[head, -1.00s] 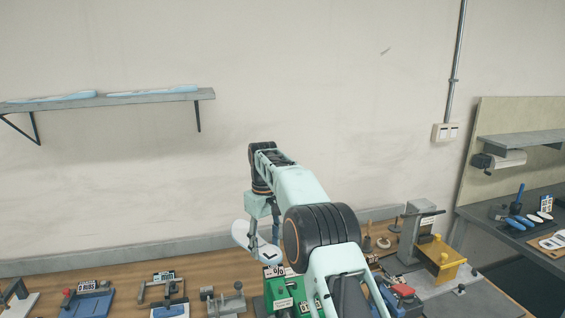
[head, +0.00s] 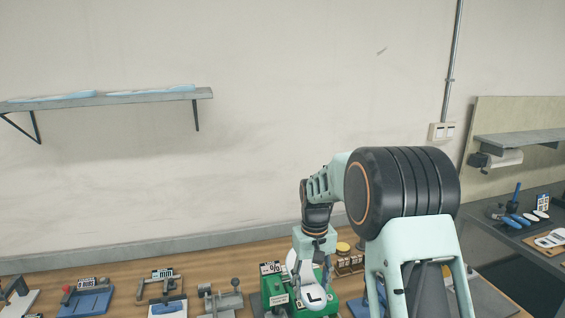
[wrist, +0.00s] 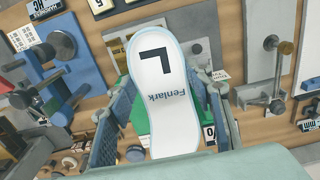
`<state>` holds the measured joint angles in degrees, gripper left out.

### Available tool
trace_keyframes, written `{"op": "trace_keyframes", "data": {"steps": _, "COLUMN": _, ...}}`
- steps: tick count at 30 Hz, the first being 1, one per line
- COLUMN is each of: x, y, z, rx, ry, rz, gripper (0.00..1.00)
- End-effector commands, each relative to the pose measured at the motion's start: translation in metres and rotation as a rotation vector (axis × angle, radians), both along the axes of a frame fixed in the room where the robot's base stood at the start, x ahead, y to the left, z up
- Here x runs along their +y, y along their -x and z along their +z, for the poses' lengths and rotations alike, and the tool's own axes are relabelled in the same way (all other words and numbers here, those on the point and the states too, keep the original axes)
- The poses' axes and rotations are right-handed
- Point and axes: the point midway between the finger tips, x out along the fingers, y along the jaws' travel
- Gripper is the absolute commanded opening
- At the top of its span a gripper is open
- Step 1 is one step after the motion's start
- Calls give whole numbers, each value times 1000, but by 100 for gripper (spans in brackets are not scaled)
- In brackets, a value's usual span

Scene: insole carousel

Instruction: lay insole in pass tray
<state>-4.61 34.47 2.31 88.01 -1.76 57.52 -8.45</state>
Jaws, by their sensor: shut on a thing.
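A white insole (wrist: 160,75) with a pale blue edge, a black L and the word Fenlark lies between the two fingers of my gripper (wrist: 163,122) in the wrist view. My gripper is shut on it. In the head view my gripper (head: 312,275) points down over the bench, and the insole (head: 314,297) shows below it, above a green device (head: 276,287) with a % label. The green device is partly hidden by the insole in both views. I cannot make out for certain which thing is the pass tray.
Blue-based fixtures (head: 88,298) and a grey clamp fixture (head: 222,300) stand along the bench to the left. A wall shelf (head: 150,98) holds pale blue insoles. A dark side table (head: 535,235) is at the far right.

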Motion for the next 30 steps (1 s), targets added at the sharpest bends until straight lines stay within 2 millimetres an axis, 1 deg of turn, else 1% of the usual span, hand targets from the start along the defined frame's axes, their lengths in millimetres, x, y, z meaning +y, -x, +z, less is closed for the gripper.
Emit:
{"op": "trace_keyframes", "data": {"steps": 1, "x": -7, "y": 12, "z": -3, "rx": 2, "ry": 1, "rz": -25, "gripper": 21}}
{"op": "trace_keyframes", "data": {"steps": 7, "x": -34, "y": 59, "z": -17, "rx": 1, "ry": -2, "rz": -143, "gripper": 21}}
{"op": "trace_keyframes", "data": {"steps": 9, "x": -41, "y": 76, "z": -22, "rx": 1, "ry": -3, "rz": -180, "gripper": 21}}
{"op": "trace_keyframes", "data": {"steps": 16, "x": -59, "y": 123, "z": -35, "rx": 2, "ry": -3, "rz": -281, "gripper": 21}}
{"op": "trace_keyframes", "data": {"steps": 18, "x": -59, "y": 122, "z": -52, "rx": -1, "ry": -3, "rz": -281, "gripper": 21}}
{"op": "trace_keyframes", "data": {"steps": 21, "x": -59, "y": 121, "z": -64, "rx": 0, "ry": -3, "rz": -280, "gripper": 21}}
{"op": "trace_keyframes", "data": {"steps": 27, "x": -58, "y": 121, "z": -81, "rx": 0, "ry": -3, "rz": -279, "gripper": 21}}
{"op": "trace_keyframes", "data": {"steps": 30, "x": -58, "y": 121, "z": -84, "rx": 0, "ry": -3, "rz": -278, "gripper": 21}}
